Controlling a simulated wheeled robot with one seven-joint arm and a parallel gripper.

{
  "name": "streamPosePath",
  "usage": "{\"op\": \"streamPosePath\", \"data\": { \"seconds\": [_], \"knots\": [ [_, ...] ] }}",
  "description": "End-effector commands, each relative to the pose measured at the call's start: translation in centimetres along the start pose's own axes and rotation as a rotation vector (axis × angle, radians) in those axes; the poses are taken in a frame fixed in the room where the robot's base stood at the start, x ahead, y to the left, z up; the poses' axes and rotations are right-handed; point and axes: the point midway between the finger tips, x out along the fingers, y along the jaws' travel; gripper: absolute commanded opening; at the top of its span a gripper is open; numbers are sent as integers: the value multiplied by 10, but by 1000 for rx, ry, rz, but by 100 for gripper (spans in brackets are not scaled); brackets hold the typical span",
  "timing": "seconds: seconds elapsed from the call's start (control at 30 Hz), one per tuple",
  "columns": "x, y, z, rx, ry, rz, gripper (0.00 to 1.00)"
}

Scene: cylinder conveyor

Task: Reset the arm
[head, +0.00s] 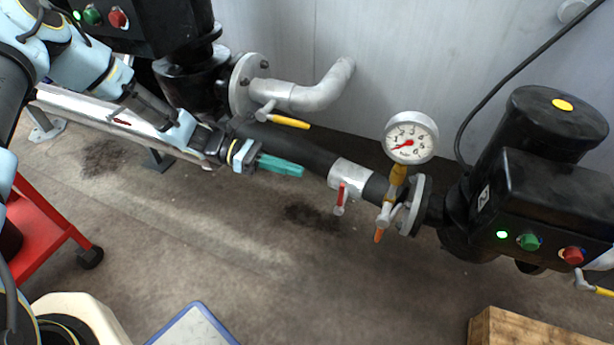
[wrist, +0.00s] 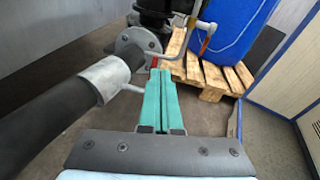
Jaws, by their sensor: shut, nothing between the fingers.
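My arm reaches in from the left of the head view. My gripper (head: 302,170) has teal fingers pointing right, in front of the black pipe in that view. In the wrist view the two teal fingers of my gripper (wrist: 162,75) lie side by side, shut, with nothing held between them. The fingertips appear apart from the pipe, though the exact gap cannot be told.
A black pipe (head: 290,148) carries a pressure gauge (head: 410,138), a red-handled valve (head: 340,198) and an orange-handled valve (head: 379,235). A black pump (head: 545,175) stands right. A red cart (head: 45,215) is left. A blue drum (wrist: 232,25) stands on a wooden pallet (wrist: 213,78).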

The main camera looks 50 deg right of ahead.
Motion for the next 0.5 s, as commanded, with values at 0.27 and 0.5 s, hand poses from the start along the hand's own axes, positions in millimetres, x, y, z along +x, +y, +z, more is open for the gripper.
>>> {"op": "streamPosePath", "data": {
  "seconds": [0.27, 0.5],
  "knots": [
    [-30, -4, 21, 0, 1, 1, 0],
    [-34, -4, 23, -1, 1, 0, 0]
  ]
}}
